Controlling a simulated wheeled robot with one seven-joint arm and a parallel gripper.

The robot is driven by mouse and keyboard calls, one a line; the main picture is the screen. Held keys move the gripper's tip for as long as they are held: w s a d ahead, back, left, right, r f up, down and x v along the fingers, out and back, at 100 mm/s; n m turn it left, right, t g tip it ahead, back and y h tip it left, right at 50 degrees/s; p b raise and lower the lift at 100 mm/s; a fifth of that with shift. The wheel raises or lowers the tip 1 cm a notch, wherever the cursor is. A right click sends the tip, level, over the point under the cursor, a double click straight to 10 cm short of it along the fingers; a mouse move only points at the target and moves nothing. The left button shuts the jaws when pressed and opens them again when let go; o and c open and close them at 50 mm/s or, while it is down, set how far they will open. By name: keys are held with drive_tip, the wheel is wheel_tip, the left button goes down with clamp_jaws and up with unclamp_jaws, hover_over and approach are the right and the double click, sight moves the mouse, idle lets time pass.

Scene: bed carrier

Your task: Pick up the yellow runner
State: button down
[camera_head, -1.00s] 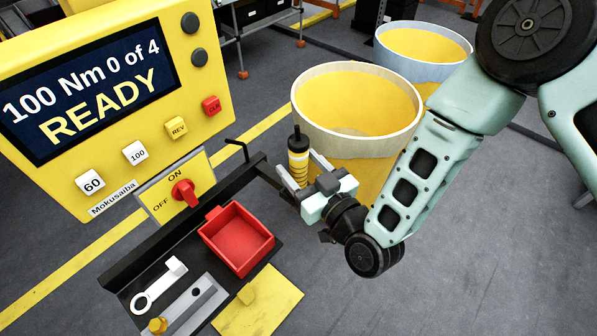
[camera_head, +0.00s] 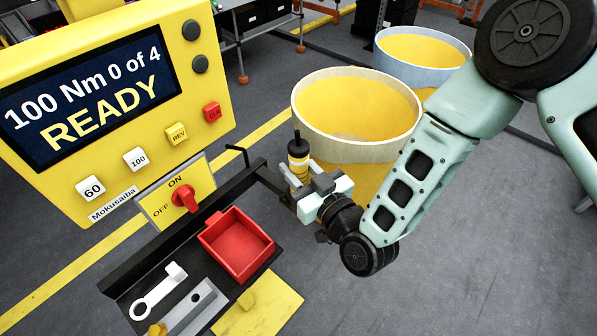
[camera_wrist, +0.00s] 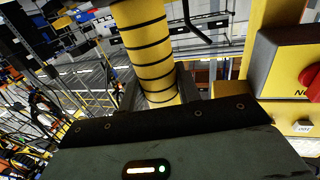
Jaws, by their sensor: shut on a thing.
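The yellow runner (camera_head: 299,165) is a yellow cylinder with black rings and a black top. It stands about upright at the right end of the dark rail in the head view. My gripper (camera_head: 304,184) reaches it from the lower right and is shut on it. In the wrist view the runner (camera_wrist: 147,50) rises between the fingers, with its yellow body and black bands close to the camera. Its lower end is hidden by my gripper and the rail, so I cannot tell whether it still touches its holder.
A yellow control panel (camera_head: 200,100) reads "100 Nm 0 of 4 READY". Below it are a red ON/OFF switch (camera_head: 186,198), a red tray (camera_head: 237,246) and a white wrench (camera_head: 157,291). Two yellow-lined round bins (camera_head: 357,145) (camera_head: 423,85) stand behind my arm.

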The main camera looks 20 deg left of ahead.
drive_tip(key=shift+r+b, duration=1.2)
drive_tip(key=shift+r, duration=3.8)
